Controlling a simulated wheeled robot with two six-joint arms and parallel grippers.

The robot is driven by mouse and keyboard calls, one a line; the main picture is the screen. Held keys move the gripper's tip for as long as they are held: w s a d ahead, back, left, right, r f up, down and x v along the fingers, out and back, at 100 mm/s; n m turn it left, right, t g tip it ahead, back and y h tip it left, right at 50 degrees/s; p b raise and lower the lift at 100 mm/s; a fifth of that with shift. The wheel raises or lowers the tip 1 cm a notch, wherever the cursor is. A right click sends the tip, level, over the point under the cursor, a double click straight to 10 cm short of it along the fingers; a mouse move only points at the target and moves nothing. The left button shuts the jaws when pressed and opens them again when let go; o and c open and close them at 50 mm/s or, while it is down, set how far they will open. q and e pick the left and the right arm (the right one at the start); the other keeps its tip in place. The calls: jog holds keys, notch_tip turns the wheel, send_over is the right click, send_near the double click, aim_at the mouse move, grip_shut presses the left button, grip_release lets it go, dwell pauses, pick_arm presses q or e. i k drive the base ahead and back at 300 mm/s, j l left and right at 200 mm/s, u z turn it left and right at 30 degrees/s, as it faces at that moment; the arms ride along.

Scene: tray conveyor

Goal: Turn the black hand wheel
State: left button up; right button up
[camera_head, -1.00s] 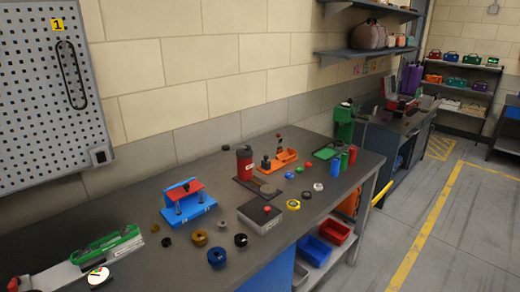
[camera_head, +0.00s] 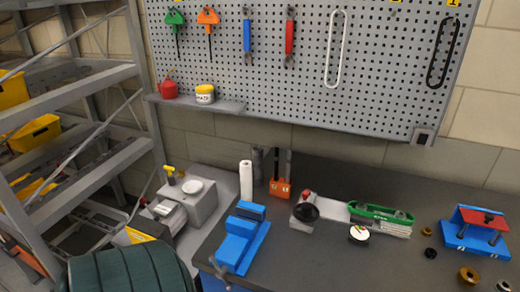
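A black round wheel-like part (camera_head: 304,211) sits at the left end of a grey device (camera_head: 333,216) on the dark workbench, with a small red knob just behind it. It looks like the black hand wheel. A green tray-like part (camera_head: 381,214) lies along the right of the same device. A white-faced round gauge (camera_head: 359,234) is in front of the device. Neither of my grippers shows in the head view, and nothing touches the wheel.
A blue vise (camera_head: 240,240), a white roll (camera_head: 246,181) and an orange block (camera_head: 280,188) stand left of the device. A blue fixture with a red top (camera_head: 476,232) is at the right. A dark green ribbed object (camera_head: 130,270) fills the lower left. Grey shelves (camera_head: 75,100) stand beyond it.

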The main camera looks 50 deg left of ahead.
aim_at(307, 208)
jog(key=u, duration=1.3)
